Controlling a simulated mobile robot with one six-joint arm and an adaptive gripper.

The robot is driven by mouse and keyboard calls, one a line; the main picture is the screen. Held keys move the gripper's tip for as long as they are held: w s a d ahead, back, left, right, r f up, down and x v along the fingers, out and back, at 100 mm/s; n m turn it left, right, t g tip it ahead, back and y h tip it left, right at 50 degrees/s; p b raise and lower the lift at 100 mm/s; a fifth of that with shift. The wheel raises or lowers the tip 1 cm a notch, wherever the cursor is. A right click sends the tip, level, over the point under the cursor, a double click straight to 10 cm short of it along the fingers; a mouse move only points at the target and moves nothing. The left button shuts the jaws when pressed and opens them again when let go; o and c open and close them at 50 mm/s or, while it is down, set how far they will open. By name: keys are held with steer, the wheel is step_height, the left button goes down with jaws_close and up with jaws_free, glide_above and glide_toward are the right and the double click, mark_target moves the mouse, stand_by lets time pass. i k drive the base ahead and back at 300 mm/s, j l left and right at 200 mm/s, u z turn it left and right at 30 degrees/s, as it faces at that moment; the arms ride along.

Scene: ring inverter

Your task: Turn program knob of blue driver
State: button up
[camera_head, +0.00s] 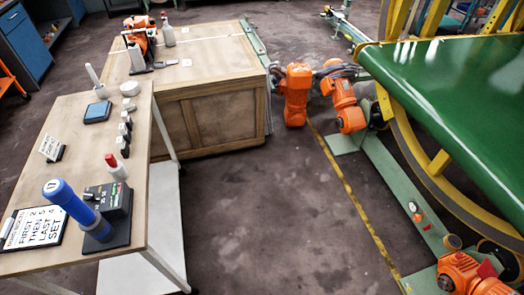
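The blue driver (68,203) is a thick blue cylinder standing tilted at the front of the left table. Its rounded top carries a pale round mark (52,186), too small to read. A black box (110,199) with small white markings stands on the same base, just right of the driver. A small knob-like part (88,196) shows on the box's left side. I cannot tell for sure which part is the program knob. My gripper is not identifiable in this view.
A lettered clipboard (33,227) lies left of the driver.

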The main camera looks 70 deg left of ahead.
mark_target(90, 195)
steer(key=u, duration=3.9)
steer(key=j+z, duration=0.25)
steer(key=j, duration=0.45)
steer(key=i+j+z, duration=0.15)
steer(key=i, duration=1)
steer(key=j+u, duration=0.05)
